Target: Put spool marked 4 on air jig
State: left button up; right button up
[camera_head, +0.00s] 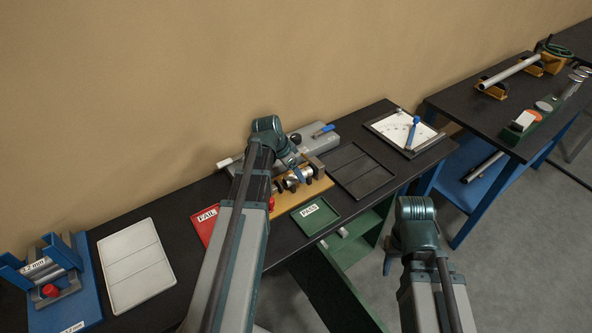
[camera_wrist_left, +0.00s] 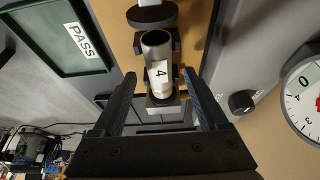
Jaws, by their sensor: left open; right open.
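The spool marked 4 (camera_wrist_left: 158,62) is a silver cylinder with a white label, between dark blocks on the air jig's yellow base (camera_head: 318,186). It shows partly in the head view (camera_head: 297,177), behind my left wrist. My left gripper (camera_wrist_left: 160,84) is open, with one finger on each side of the spool's lower part. I cannot tell whether the fingers touch it, or how the spool is seated. My right gripper (camera_head: 404,264) is open and empty, low in front of the table, partly hidden by its wrist.
A red FAIL tray (camera_head: 203,226) and a green PASS tray (camera_head: 334,222) flank the jig. A dial gauge (camera_wrist_left: 304,92) is beside it. A black tray (camera_head: 362,178), a drawing board (camera_head: 402,122), a white tray (camera_head: 137,267) and a blue fixture (camera_head: 85,290) also occupy the table.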

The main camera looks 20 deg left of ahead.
pick_arm(q)
jog(key=p+v, duration=1)
jog(key=v, duration=0.1)
jog(key=shift+r, duration=0.35)
jog(key=shift+s, duration=0.1)
jog(key=s+d+f+g+y+b, duration=0.1)
jog(key=s+d+f+b, duration=0.3)
jog(key=d, duration=0.5)
jog(key=s+d+f+n+g+y+b, duration=0.1)
jog(key=s+d+f+b, duration=0.3)
jog(key=d, duration=0.5)
jog(key=s+d+f+n+g+y+b, duration=0.1)
jog(key=s+d+f+b, duration=0.3)
jog(key=d, duration=0.5)
jog(key=s+f+g, duration=0.1)
jog(key=s+f, duration=0.1)
jog(key=s, duration=0.1)
jog(key=shift+y+b, duration=0.3)
jog(key=shift+d, duration=0.15)
